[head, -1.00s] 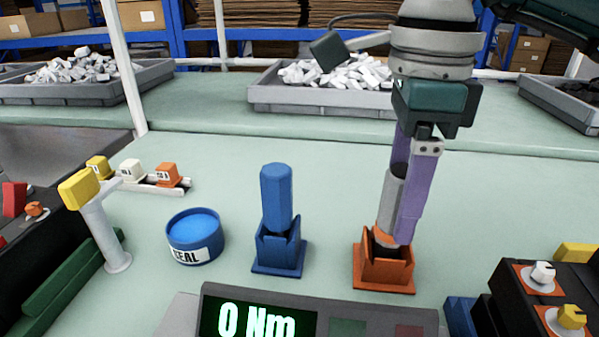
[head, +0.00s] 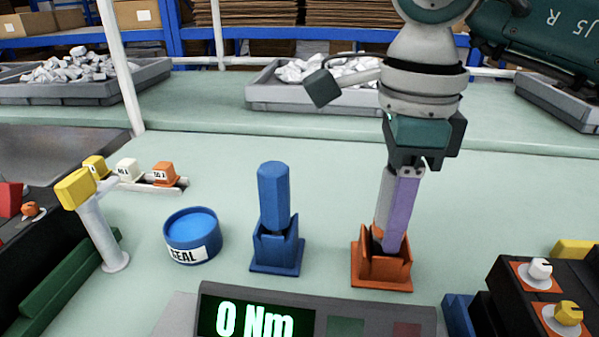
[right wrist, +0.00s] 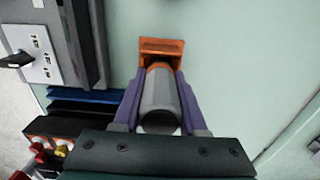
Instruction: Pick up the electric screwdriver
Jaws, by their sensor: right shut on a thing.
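The electric screwdriver, a grey cylinder (head: 382,213) with an orange collar, stands in an orange holder (head: 382,271) on the bench. My right gripper (head: 391,238) comes down from above with its purple fingers closed on the screwdriver's body. In the right wrist view the grey body (right wrist: 159,98) lies between both fingers, with its orange end at the orange holder (right wrist: 160,46). The lower end is hidden in the holder. My left gripper is not in view.
A blue tool (head: 274,197) stands in a blue holder (head: 276,255) to the left. A blue SEAL tin (head: 192,232) sits beside it. A readout box (head: 345,318) showing 0 Nm is in front, and a dark knob panel (head: 520,290) is at right. Bench behind the holders is clear.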

